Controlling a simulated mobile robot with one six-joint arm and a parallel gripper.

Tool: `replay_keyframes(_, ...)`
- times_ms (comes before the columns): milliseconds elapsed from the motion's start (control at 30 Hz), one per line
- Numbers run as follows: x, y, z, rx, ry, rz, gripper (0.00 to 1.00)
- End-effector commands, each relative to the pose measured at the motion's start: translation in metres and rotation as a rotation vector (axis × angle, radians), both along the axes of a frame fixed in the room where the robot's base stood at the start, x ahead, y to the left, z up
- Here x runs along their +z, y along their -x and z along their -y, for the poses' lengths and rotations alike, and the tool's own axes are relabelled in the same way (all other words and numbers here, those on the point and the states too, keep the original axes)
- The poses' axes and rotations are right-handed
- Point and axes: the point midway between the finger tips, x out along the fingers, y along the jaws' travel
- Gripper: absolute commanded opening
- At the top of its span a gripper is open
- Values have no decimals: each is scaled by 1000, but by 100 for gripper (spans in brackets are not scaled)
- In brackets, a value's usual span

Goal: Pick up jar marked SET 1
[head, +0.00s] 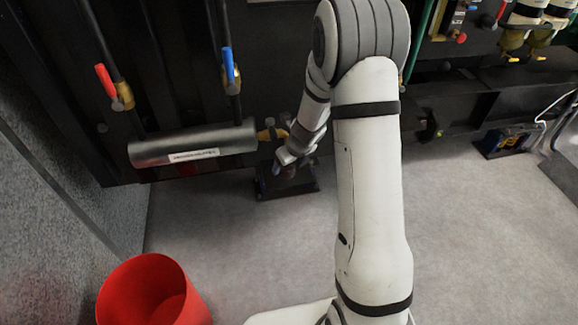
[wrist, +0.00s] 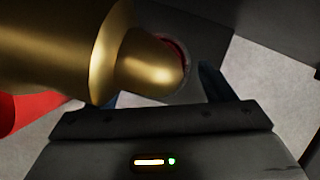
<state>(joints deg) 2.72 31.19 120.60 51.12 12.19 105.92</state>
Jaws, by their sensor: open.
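No label reading SET 1 is legible in either view. In the head view my gripper (head: 281,168) is low at the drain end of the grey cylinder, over a small dark stand on the floor. In the wrist view a brass spout (wrist: 150,62) covers much of the space between my fingers. Just past its tip a round dark-red rim (wrist: 186,62) shows, possibly the jar's mouth. My gripper (wrist: 165,88) is open, with one dark blue finger to the right of the spout and the other mostly hidden behind it. I cannot tell whether the fingers touch anything.
The grey labelled cylinder (head: 192,145) and its brass drain valve (head: 270,134) are close to my gripper. A red bucket (head: 152,292) stands at the lower left by the grey wall. A second dark stand (head: 507,141) is at the right. The floor between is clear.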

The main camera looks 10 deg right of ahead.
Motion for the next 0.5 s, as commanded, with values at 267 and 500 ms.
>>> replay_keyframes(267,-29,-11,-4,0,0,1,76)
replay_keyframes(500,-28,-10,-4,0,0,1,68)
